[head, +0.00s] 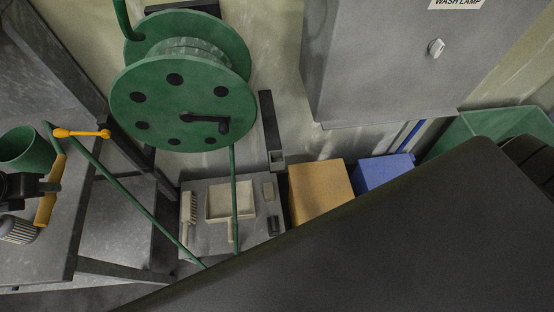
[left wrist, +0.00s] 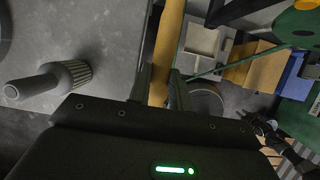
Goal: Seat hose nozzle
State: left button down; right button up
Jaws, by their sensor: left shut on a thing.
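My left gripper (head: 35,187) is at the left edge of the head view, above the grey bench. It is shut on the yellow hose nozzle (head: 47,195), a long round bar. In the left wrist view the fingers (left wrist: 158,90) sit on either side of the nozzle (left wrist: 166,50). A green hose (head: 125,190) meets the nozzle's upper end and runs down to the right. The hose reel (head: 180,95), a green drum with a black crank, is on the wall. I cannot tell which part is the nozzle's seat.
A green pail (head: 22,148) stands on the grey bench (head: 95,185) beside the nozzle. A yellow lever (head: 80,133) is close behind. An orange box (head: 318,188) and blue box (head: 382,172) are farther right.

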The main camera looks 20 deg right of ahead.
pick_arm(q)
jog(key=s+d+r+m+g+h, duration=0.1)
jog(key=s+d+m+g, duration=0.1)
jog(key=d+m, duration=0.5)
jog(key=s+d+r+m+g+h, duration=0.1)
jog(key=d+m+g, duration=0.4)
jog(key=m, duration=1)
jog(key=shift+s+d+r, duration=0.7)
jog(key=shift+s+d, duration=0.3)
jog(key=shift+s, duration=0.05)
